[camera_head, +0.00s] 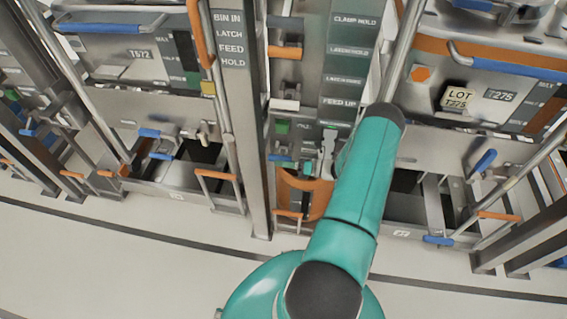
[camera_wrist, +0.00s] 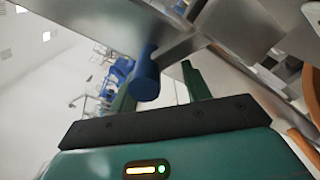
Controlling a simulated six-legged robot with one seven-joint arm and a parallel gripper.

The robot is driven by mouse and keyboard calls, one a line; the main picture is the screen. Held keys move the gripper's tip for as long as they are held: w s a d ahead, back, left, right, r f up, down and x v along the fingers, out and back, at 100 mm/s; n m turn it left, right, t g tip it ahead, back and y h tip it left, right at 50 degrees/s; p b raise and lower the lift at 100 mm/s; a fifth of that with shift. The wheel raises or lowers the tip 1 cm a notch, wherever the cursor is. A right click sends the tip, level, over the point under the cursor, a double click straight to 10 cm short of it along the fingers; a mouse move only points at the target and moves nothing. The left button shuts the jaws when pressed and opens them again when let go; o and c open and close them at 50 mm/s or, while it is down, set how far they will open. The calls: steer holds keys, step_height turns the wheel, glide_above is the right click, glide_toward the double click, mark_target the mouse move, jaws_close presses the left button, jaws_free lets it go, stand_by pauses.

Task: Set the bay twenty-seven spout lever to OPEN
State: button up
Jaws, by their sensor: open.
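In the wrist view a blue cylindrical handle (camera_wrist: 146,75) stands between the two green fingers of my gripper (camera_wrist: 160,68). The gripper is open, and the handle is nearer the left finger; whether they touch cannot be told. A grey metal bar or plate lies behind the handle. In the head view my green arm reaches up to the middle bay, and its end is largely hidden behind the arm. A blue-gripped lever (camera_head: 483,162) sits tilted on the right bay.
Steel posts (camera_head: 245,130), slanted rails and orange handles (camera_head: 218,175) crowd the front. An orange bin (camera_head: 303,190) is low in the middle. The pale floor (camera_head: 120,260) in front is clear.

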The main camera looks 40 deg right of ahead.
steer(key=v, duration=1.3)
steer(key=shift+s+d, duration=0.25)
